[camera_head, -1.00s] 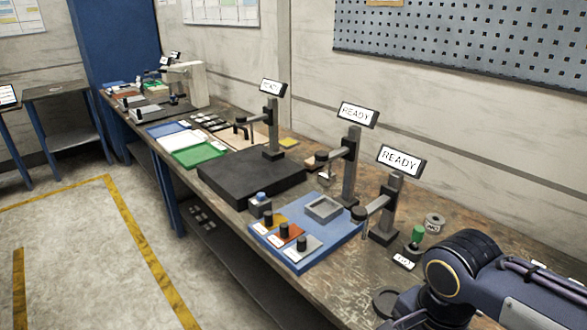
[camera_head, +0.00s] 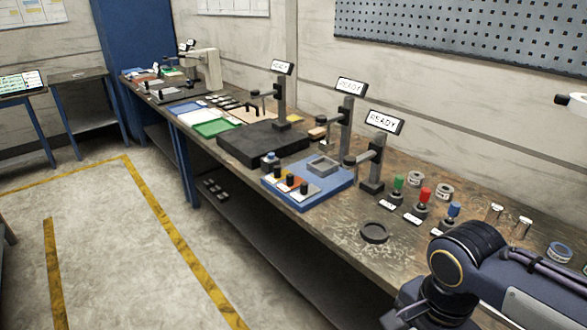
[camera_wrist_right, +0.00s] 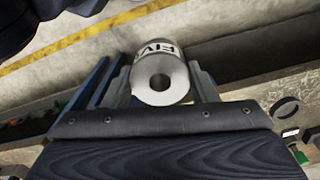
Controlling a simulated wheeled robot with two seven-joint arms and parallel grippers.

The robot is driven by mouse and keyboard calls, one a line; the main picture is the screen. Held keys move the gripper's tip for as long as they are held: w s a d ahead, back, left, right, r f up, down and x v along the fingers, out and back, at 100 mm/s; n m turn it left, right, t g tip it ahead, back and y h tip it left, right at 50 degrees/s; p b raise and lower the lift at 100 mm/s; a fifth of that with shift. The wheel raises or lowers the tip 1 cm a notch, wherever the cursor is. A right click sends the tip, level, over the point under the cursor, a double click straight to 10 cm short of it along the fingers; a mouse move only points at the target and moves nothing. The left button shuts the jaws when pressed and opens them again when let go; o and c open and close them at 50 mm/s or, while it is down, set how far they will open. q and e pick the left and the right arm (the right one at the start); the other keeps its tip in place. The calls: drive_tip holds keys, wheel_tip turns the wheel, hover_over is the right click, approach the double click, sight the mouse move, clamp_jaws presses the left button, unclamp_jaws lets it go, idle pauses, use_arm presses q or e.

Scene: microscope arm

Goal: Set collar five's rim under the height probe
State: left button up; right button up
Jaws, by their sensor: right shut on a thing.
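In the right wrist view, collar five (camera_wrist_right: 146,88), a pale metal ring with a round bore and dark lettering partly readable as "FIVE", sits between the fingers of my right gripper (camera_wrist_right: 163,72). The gripper is shut on it, bore facing the camera. In the head view, three grey posts carry side arms and READY screens: one at a black slab (camera_head: 262,147), one behind a blue fixture plate (camera_head: 340,184), one at right (camera_head: 375,178). I cannot tell which is the height probe. My right gripper and the collar are outside the head view; my left gripper shows nowhere.
The blue plate carries several black knobs. Green (camera_head: 398,184), red (camera_head: 425,196) and blue (camera_head: 453,211) handled gauges stand along the bench, with grey collars (camera_head: 415,179) behind. A dark round disc (camera_head: 374,232) lies near the front edge. Bare bench surrounds the disc.

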drive_tip(key=w+f+n, duration=1.2)
drive_tip(key=w+f, duration=0.5)
drive_tip(key=f, duration=0.2)
drive_tip(key=shift+w+f+n+p, duration=0.25)
drive_tip(key=shift+w+n+p, duration=0.05)
drive_tip(key=shift+p, duration=0.15)
